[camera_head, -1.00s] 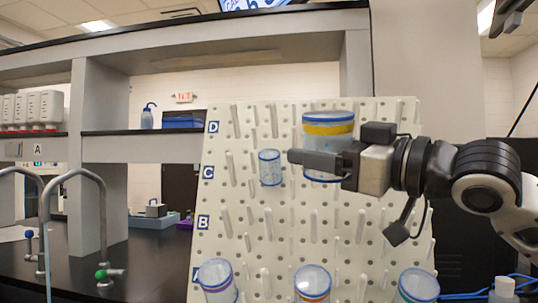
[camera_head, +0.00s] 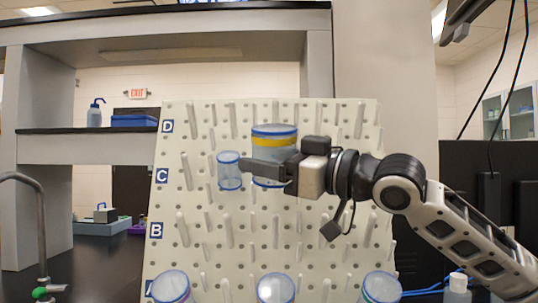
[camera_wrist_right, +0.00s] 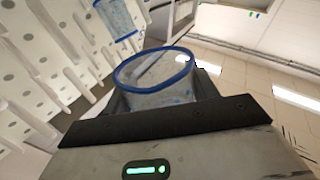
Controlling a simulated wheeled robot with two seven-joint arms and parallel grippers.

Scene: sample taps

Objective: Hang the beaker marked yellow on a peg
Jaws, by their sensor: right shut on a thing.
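The beaker with the yellow band (camera_head: 273,141) is clear with a blue rim and is upright in front of the white pegboard (camera_head: 185,270), between rows D and C. My right gripper (camera_head: 264,171) is shut on it, and its fingers cover part of the beaker's lower half. In the right wrist view the blue-rimmed mouth of the beaker (camera_wrist_right: 155,78) shows between the fingers. Whether it touches a peg is hidden. Bare pegs (camera_head: 188,172) stick out around it. My left gripper is not in view.
A small clear beaker (camera_head: 229,172) hangs just left of the held one. Several blue-rimmed beakers, such as the middle one (camera_head: 276,289), are along the board's bottom. A curved tap (camera_head: 40,210) stands at left. Bare pegs lie below.

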